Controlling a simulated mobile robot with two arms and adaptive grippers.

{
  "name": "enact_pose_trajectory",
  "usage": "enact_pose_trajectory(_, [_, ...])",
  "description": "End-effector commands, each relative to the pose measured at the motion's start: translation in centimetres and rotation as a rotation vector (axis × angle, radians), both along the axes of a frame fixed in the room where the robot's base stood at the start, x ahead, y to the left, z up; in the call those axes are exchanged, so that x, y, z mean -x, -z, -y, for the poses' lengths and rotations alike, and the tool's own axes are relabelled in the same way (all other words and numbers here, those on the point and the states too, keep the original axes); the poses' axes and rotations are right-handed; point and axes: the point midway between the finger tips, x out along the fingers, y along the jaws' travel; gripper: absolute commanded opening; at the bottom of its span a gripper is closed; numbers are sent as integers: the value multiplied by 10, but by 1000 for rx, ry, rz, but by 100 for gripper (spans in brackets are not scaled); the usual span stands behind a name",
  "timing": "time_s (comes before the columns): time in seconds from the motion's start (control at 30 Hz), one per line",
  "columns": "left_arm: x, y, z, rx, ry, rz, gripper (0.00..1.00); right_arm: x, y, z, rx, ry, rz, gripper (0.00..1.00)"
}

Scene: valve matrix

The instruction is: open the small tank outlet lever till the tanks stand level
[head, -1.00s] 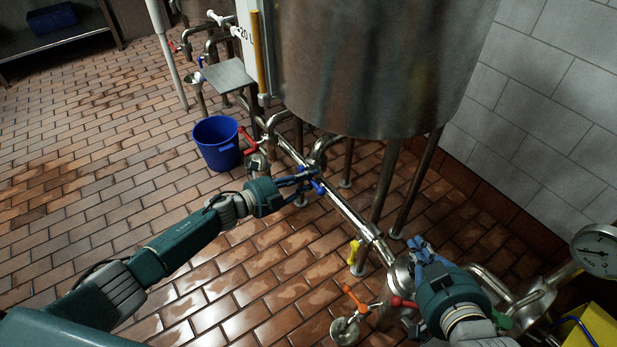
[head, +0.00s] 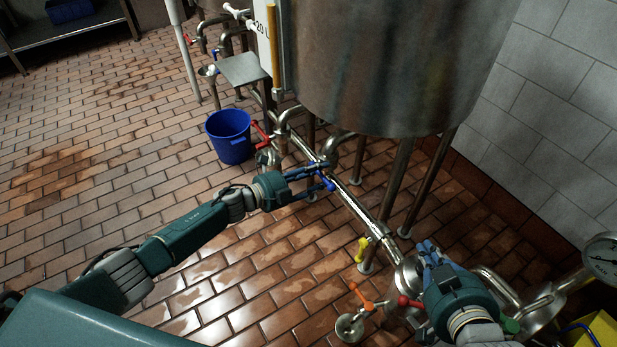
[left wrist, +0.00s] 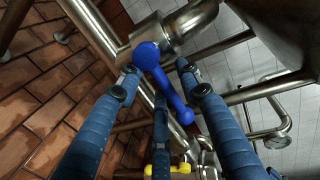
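A blue valve lever (head: 328,184) sits on the steel pipe below the big steel tank (head: 390,65). In the left wrist view the blue lever (left wrist: 172,88) hangs from its valve, slanting down and right. My left gripper (head: 318,177) is open at this lever, its fingers apart on either side of it; no firm grip shows. My right gripper (head: 428,252) is over the pipe's near end, beside a red lever (head: 410,302); whether it is open cannot be made out. I cannot tell from labels which lever is the small tank outlet; no tank levels are readable.
Another red lever (head: 262,132) stands beside a blue bucket (head: 229,138). A yellow lever (head: 362,249) and an orange lever (head: 361,297) are on the near pipework. A pressure gauge (head: 603,258) and tiled wall bound the right side. The floor at left is clear.

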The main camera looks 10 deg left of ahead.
Motion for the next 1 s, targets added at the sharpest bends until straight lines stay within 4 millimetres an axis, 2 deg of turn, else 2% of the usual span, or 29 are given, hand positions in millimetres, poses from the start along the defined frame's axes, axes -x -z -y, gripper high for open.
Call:
enact_pose_trajectory(0.5, [69, -17, -67, -3, 0, -3, 36, 0, 1, 0, 0, 0, -2, 0])
enact_pose_trajectory(0.7, [81, -21, -79, 0, -1, -3, 36, 0, 1, 0, 0, 0, -2, 0])
enact_pose_trajectory(1.0, [82, -23, -80, 1, -1, -1, 36, 0, 1, 0, 0, 0, -2, 0])
